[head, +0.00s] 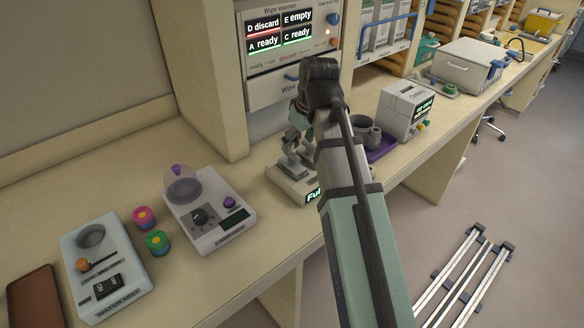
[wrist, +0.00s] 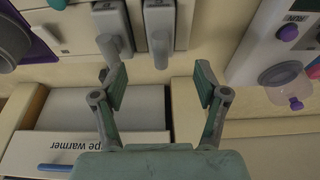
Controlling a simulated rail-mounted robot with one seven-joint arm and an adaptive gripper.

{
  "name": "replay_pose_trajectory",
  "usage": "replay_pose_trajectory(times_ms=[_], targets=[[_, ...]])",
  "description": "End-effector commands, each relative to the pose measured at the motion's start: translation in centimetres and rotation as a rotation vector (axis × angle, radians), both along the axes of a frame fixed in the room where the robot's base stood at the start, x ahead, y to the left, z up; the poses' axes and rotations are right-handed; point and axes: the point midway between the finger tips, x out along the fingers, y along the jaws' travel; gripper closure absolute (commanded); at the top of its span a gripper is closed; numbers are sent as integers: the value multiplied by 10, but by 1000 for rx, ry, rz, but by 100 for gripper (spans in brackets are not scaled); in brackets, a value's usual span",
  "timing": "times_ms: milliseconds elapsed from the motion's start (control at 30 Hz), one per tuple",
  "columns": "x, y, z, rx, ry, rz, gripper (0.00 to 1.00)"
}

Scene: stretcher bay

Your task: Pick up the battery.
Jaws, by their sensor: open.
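Two grey upright blocks, which look like batteries, stand side by side in a pale charger (head: 284,186) on the counter. In the wrist view they are the left battery (wrist: 112,22) and the right battery (wrist: 158,22), cut off by the top edge. My gripper (wrist: 162,84) is open and empty, its fingers spread below the blocks in that picture, apart from them. In the head view my gripper (head: 296,128) hangs just above the charger, and my arm hides part of it and its display, which begins "Ful".
A wipe warmer (head: 290,60) with a lit panel stands behind the charger. A scale-like device (head: 209,210) is to the left, with two coloured round pieces beside it. A purple tray (head: 383,148) and a white box (head: 405,108) are to the right.

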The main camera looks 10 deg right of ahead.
Motion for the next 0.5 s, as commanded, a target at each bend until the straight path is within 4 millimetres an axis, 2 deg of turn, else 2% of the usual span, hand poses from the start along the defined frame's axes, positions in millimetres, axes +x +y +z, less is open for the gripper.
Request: replay_pose_trajectory(times_ms=[200,500], targets=[[6,3,-26,-1,2,0,27],[10,5,-38,-1,2,0,27]])
